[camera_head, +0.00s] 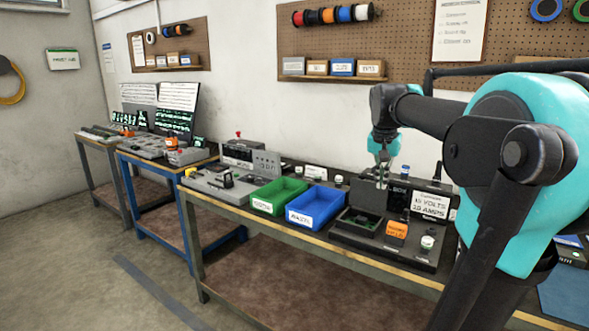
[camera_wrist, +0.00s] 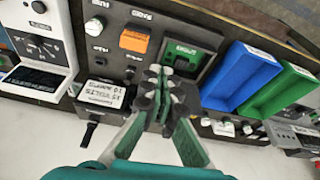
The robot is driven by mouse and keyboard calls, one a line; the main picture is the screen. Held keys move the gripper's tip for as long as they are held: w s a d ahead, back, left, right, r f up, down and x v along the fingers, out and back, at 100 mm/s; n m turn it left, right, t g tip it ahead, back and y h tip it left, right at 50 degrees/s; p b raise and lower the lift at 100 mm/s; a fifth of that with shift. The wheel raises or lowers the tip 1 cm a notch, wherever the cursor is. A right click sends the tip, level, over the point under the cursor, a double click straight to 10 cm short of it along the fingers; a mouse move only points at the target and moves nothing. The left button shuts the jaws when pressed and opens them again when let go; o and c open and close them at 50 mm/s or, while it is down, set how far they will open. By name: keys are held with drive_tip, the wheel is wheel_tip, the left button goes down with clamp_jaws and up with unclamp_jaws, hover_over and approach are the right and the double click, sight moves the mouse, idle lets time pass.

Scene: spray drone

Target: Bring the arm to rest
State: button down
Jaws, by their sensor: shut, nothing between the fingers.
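My gripper (camera_head: 383,176) points down above the black station (camera_head: 420,255) at the right end of the near bench in the head view. In the wrist view my gripper (camera_wrist: 161,82) has its fingertips together with nothing between them. The fingertips appear just short of a green circuit board (camera_wrist: 180,50) set in the station, partly covering it. I cannot tell whether they touch anything. My arm (camera_head: 430,112) reaches in from the right, bent at the elbow.
A green bin (camera_head: 279,193) and a blue bin (camera_head: 315,207) stand left of the station. An orange block (camera_head: 397,229) and a white knob (camera_head: 427,242) sit on it. A box labelled 15 volts (camera_head: 431,203) stands behind. Pegboards (camera_head: 400,60) line the wall.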

drive_tip(key=s+a+f+n, duration=0.2)
drive_tip(key=s+f, duration=0.4)
drive_tip(key=f, duration=0.4)
drive_tip(key=s+a+f+n+t+y, duration=0.1)
drive_tip(key=s+a+f+n, duration=0.1)
drive_tip(key=s+f, duration=0.5)
drive_tip(key=s+a+f+n, duration=0.1)
drive_tip(key=s+a+f, duration=0.1)
drive_tip(key=s+f, duration=0.5)
wheel_tip(320, 180, down, 6)
drive_tip(key=shift+s+a+r+n+y, duration=0.2)
drive_tip(key=shift+a+n+y, duration=0.1)
drive_tip(key=shift+n, duration=0.1)
